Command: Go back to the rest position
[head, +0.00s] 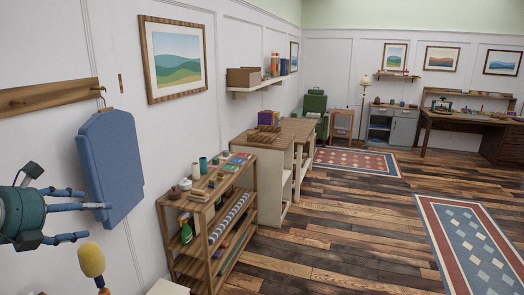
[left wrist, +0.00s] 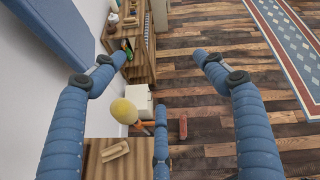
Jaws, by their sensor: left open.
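My left gripper (head: 92,213) shows at the left edge of the head view, with its blue jointed fingers spread apart and nothing between them. A blue padded board (head: 112,165) hangs from a hook on a wooden wall rail, just right of and behind the gripper. It also shows in the left wrist view (left wrist: 58,30). The gripper looks apart from it, though the depth gap is hard to judge. My right gripper is not in view.
A yellow-headed tool (head: 91,260) stands below the gripper, near a wooden surface (left wrist: 97,165) in the left wrist view. A wooden shelf unit (head: 205,225) with cups and books stands along the wall. Plank floor (head: 340,235) is open to the right, with patterned rugs.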

